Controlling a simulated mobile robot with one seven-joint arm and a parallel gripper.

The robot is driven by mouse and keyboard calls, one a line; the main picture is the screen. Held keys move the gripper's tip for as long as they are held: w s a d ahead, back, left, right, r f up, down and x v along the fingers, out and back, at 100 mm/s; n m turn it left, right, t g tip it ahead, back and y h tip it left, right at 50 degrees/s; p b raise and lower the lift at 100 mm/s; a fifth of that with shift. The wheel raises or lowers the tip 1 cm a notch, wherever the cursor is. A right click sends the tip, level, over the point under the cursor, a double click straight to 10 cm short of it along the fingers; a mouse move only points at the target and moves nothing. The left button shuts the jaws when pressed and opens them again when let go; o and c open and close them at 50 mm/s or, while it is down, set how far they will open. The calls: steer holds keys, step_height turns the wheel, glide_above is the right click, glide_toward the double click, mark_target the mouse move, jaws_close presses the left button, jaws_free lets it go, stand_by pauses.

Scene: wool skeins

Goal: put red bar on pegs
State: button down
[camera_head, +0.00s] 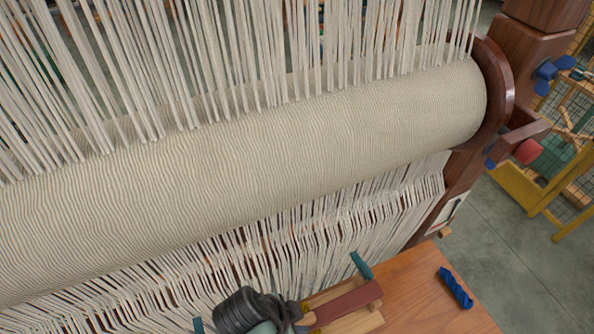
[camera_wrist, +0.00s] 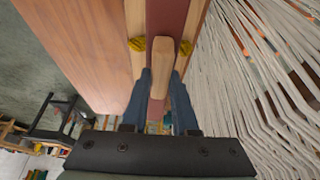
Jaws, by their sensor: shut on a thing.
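The red bar (camera_head: 350,302) is a flat dark red strip over a pale wooden frame (camera_head: 358,322) at the table's near left. In the wrist view the red bar (camera_wrist: 166,16) runs away from me between pale wood strips, with a pale wooden grip (camera_wrist: 160,65) on top. My gripper (camera_wrist: 160,98) has its blue-grey fingers on either side of this grip and is shut on it. In the head view my dark wrist hides the bar's left part. A teal peg-like piece (camera_head: 361,265) stands behind the bar. I cannot tell whether the bar rests on the frame.
A blue twisted skein (camera_head: 455,287) lies on the wooden table (camera_head: 415,290). The loom's cloth roll (camera_head: 250,150) and hanging white threads (camera_head: 330,225) fill the space behind and left. Open floor (camera_head: 510,250) lies right.

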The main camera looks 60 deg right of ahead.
steer(key=shift+f, duration=1.35)
steer(key=shift+f, duration=0.2)
steer(key=c, duration=0.7)
jaws_free()
steer(key=shift+r, duration=0.1)
steer(key=v, duration=1)
steer(key=shift+r, duration=0.4)
steer(key=shift+w+a+r+p, duration=0.15)
steer(key=shift+a+r+p, duration=0.15)
steer(key=shift+r+p, duration=0.6)
steer(key=shift+f, duration=0.3)
